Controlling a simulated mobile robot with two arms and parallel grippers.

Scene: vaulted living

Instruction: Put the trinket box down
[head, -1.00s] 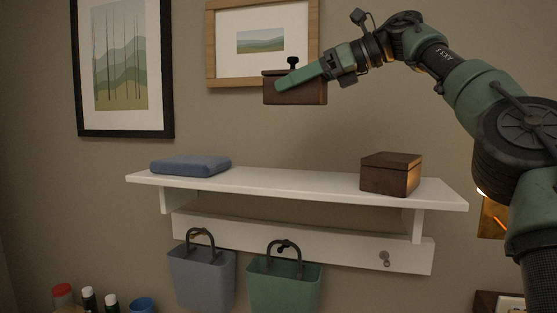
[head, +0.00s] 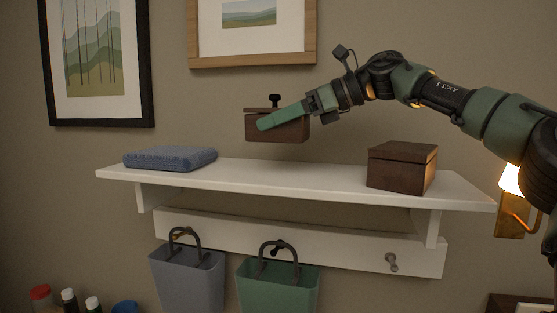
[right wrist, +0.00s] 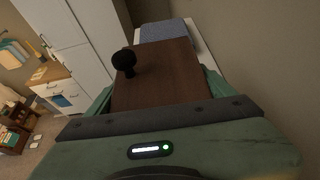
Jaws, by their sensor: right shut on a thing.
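The trinket box (head: 292,131), dark brown with a black knob on its lid, is in my right gripper (head: 268,121). The green fingers are shut on it from its sides, and it hangs level above the white shelf (head: 300,180), with a gap of wall showing beneath it. In the right wrist view the brown lid (right wrist: 160,75) and knob lie between the fingers. The far finger is hidden by the box in the head view. My left gripper is not in view.
A blue folded cloth or cushion (head: 170,157) lies on the shelf's left part. Another brown box (head: 400,168), without a knob, stands on its right part. The shelf's middle is clear. Grey (head: 188,280) and green (head: 278,286) baskets hang below. Framed pictures hang above.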

